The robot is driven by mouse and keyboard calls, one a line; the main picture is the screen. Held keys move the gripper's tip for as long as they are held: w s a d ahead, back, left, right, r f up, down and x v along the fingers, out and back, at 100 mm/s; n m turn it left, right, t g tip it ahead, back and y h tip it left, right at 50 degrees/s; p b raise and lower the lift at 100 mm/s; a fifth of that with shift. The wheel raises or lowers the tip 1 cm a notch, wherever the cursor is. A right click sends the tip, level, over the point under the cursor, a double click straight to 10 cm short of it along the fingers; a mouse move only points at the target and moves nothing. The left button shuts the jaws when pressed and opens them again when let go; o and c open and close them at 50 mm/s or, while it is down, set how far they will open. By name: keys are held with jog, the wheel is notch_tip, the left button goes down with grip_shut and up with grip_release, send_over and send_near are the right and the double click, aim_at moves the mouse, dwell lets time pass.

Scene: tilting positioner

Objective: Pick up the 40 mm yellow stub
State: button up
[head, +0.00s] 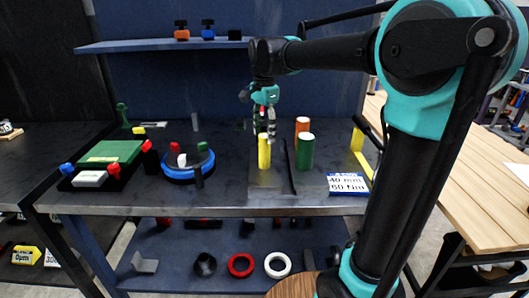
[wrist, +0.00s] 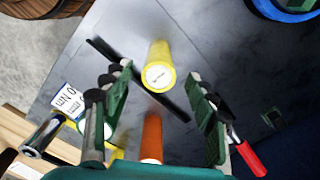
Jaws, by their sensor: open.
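A yellow cylindrical stub (head: 264,152) with a pale top stands upright on the bench plate in the head view. It also shows between my fingertips in the wrist view (wrist: 159,52). My gripper (head: 270,132) points down just above this stub, with its fingers apart and empty. In the wrist view the fingers (wrist: 157,80) stand on either side of the stub, with gaps. Whether the fingertips reach below its top, I cannot tell.
A green cylinder (head: 306,153) and an orange cylinder (head: 302,126) stand close by on the right, past a thin dark bar (head: 291,166). A blue round fixture (head: 188,170) stands left. A sign reading 40 mm, 60 Nm (head: 347,184) is at the front right.

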aim_at(264, 148)
jog(key=shift+f, duration=3.35)
jog(key=shift+c, duration=0.3)
grip_shut()
